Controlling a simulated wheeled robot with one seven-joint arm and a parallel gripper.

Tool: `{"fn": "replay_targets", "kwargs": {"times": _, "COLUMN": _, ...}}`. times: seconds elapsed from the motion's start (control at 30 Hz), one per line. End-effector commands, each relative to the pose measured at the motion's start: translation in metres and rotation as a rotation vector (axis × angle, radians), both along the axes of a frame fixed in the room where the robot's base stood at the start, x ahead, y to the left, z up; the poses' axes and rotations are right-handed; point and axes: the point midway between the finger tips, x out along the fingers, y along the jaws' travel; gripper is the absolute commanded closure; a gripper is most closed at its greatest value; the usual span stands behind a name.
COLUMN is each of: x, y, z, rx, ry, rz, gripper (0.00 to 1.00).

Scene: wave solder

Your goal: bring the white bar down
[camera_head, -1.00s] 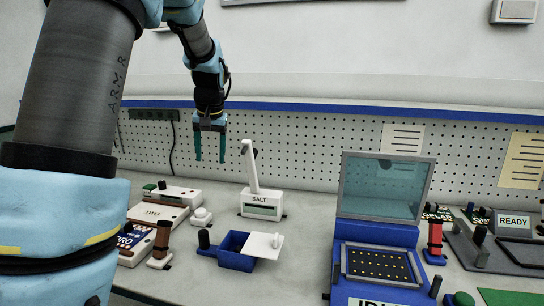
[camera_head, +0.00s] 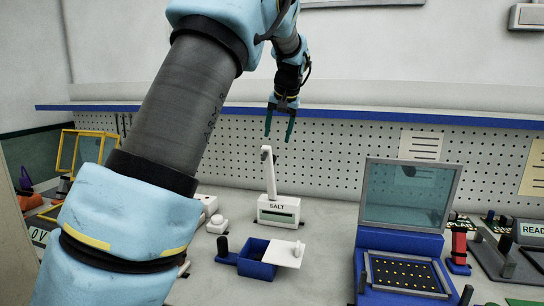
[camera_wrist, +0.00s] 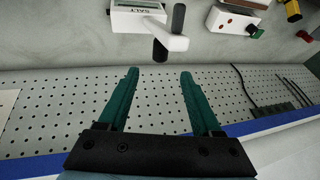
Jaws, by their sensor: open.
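The white bar (camera_head: 269,175) stands nearly upright, leaning slightly left, on a white box labelled SALT (camera_head: 279,211) on the bench. Its top end carries a dark grip. My gripper (camera_head: 279,139) is open and empty, with its green fingers pointing down just above and slightly right of the bar's top in the head view. In the wrist view the bar (camera_wrist: 172,42) points toward the camera with its dark grip (camera_wrist: 179,18), beyond the tips of my open fingers (camera_wrist: 159,72). The fingers do not appear to touch it.
A blue bin (camera_head: 256,261) with a white lid sits in front of the SALT box. A blue machine with a tinted raised window (camera_head: 406,195) stands to the right. A pegboard wall (camera_head: 330,155) rises behind. A small white button box (camera_head: 217,224) is at left.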

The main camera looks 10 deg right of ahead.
Motion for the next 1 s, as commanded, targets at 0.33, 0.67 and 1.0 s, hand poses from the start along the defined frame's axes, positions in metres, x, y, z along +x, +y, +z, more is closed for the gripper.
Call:
{"fn": "replay_targets", "kwargs": {"times": 0.33, "x": 0.027, "y": 0.005, "z": -0.055, "rx": 0.003, "ry": 0.004, "rz": 0.003, "gripper": 0.34}}
{"fn": "replay_targets", "kwargs": {"times": 0.67, "x": 0.042, "y": 0.007, "z": -0.087, "rx": 0.001, "ry": 0.003, "rz": 0.002, "gripper": 0.34}}
{"fn": "replay_targets", "kwargs": {"times": 1.0, "x": 0.043, "y": 0.007, "z": -0.089, "rx": 0.000, "ry": 0.002, "rz": 0.001, "gripper": 0.38}}
